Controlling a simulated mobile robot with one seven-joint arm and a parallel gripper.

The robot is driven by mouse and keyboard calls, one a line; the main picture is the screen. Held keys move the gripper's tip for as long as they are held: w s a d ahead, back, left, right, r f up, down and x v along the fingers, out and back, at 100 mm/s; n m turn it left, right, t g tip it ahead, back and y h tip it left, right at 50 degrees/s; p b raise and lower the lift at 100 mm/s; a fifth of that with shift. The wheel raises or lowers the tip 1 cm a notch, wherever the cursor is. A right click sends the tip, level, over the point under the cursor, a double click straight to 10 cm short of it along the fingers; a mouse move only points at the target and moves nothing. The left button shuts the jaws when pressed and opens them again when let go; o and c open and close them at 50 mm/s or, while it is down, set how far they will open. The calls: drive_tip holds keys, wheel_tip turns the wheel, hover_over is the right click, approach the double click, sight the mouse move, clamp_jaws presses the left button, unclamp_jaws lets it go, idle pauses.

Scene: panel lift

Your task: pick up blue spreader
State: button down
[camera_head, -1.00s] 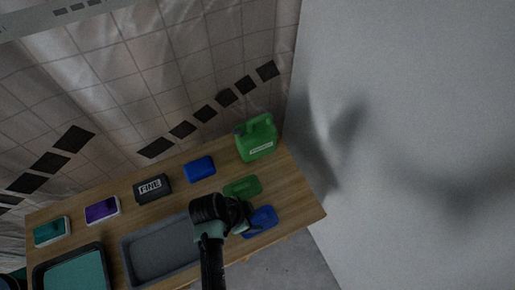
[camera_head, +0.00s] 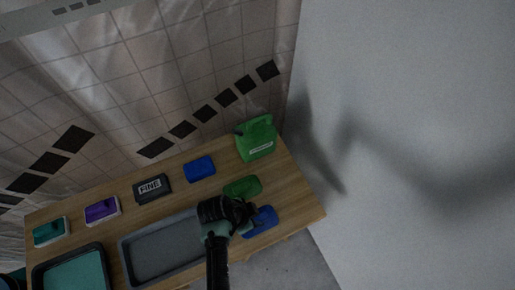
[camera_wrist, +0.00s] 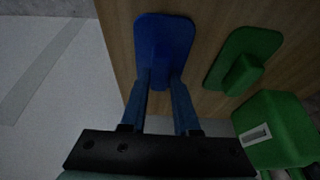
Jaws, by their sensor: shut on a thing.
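The blue spreader (camera_head: 262,224) is a flat blue plate with a raised grip, lying at the right front of the wooden table. In the wrist view the blue spreader (camera_wrist: 163,32) is straight ahead, and the two fingers of my gripper (camera_wrist: 160,78) close on its raised grip from both sides. In the head view my gripper (camera_head: 250,213) reaches over the spreader from the left and partly covers it. The spreader appears to rest on the table; any lift cannot be told.
A green spreader (camera_head: 243,187) lies just behind the blue one. A green jug (camera_head: 256,139) stands at the back right. A blue block (camera_head: 199,168), a black FINE block (camera_head: 152,187) and a grey tray (camera_head: 124,262) are to the left. The table edge (camera_head: 290,232) is close.

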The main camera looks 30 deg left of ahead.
wheel_tip(320, 180, up, 10)
drive_tip(key=shift+p, duration=0.35)
drive_tip(key=c, duration=1.2)
unclamp_jaws()
clamp_jaws()
